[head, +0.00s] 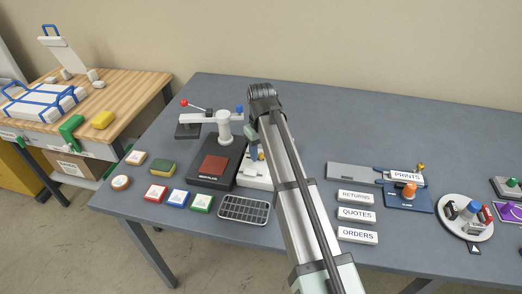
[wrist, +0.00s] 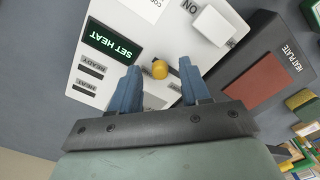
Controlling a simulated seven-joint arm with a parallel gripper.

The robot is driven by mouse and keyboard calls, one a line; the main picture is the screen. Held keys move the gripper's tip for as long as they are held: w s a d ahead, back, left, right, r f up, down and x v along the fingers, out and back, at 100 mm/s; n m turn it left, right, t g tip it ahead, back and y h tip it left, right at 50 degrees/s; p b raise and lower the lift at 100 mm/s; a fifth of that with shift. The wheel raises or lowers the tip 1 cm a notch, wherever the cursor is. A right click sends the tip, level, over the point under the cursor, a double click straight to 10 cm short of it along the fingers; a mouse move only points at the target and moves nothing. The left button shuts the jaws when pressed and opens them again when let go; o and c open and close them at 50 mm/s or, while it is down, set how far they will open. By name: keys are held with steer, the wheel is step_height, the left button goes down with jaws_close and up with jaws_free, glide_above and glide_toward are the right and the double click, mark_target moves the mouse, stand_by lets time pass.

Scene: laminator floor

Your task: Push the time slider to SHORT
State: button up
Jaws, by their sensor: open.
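The white control panel (wrist: 128,24) shows in the wrist view and, partly behind my arm, in the head view (head: 256,184). It bears a yellow knob (wrist: 160,69), a dark SET HEAT display (wrist: 112,41) and READY labels. I cannot read SHORT or a time label, so I cannot tell whether the yellow knob is the time slider. My gripper (wrist: 157,80) is open over the panel. Its blue fingers stand on either side of the yellow knob, with nothing visibly held. In the head view, my arm hides most of the gripper.
A white block (wrist: 213,24) stands by an ON label. The heat plate (head: 213,165) is left of the panel, with a red-knobbed lever press (head: 223,118) behind. A dark grid rack (head: 243,209) lies in front. Signs (head: 357,214) stand right. The table's back right is clear.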

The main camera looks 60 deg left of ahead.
jaws_close()
stand_by(0.3)
stand_by(0.3)
